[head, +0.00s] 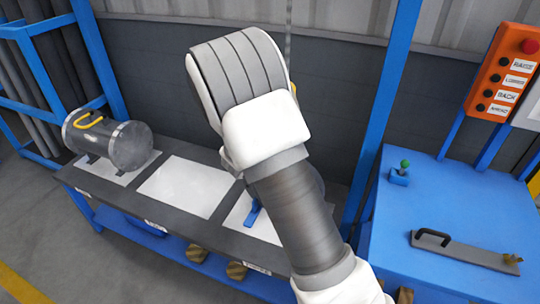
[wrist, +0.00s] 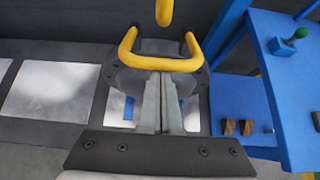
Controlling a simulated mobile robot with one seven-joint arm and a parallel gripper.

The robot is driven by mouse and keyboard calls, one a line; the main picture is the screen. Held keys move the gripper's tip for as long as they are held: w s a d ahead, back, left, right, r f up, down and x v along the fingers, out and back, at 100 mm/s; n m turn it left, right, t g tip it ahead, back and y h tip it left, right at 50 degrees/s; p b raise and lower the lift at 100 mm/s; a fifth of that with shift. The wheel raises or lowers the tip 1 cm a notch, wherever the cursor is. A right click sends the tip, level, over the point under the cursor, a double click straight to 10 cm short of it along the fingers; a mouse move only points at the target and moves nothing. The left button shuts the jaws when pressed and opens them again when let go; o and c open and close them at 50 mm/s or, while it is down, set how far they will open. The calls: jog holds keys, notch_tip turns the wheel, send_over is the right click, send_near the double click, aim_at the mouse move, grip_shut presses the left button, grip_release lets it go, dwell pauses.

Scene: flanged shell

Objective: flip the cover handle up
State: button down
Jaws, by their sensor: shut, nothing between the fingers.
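In the wrist view a yellow U-shaped handle (wrist: 165,64) sits on a dark grey round cover (wrist: 122,80) with holes along its rim. Its crossbar lies toward me and its two ends point away. My gripper (wrist: 163,76) is shut and empty, its fingertips at the crossbar's near side in the picture. I cannot tell whether they touch it. In the head view my arm hides the gripper, the handle and nearly all of this cover. A grey cylinder (head: 128,148) with its own yellow handle (head: 87,120) lies at the left of the bench.
A yellow hook (wrist: 164,12) hangs above the handle. The bench (head: 130,215) has a bare white plate (head: 187,186) in its middle. A blue table (head: 440,205) at right carries a grey bar with a black handle (head: 465,252) and a green-knobbed part (head: 401,173).

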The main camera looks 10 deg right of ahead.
notch_tip(320, 180, up, 5)
jog(key=w+d+p, duration=0.2)
jog(key=w, duration=0.1)
jog(key=shift+g+p, duration=0.3)
dwell(0.6)
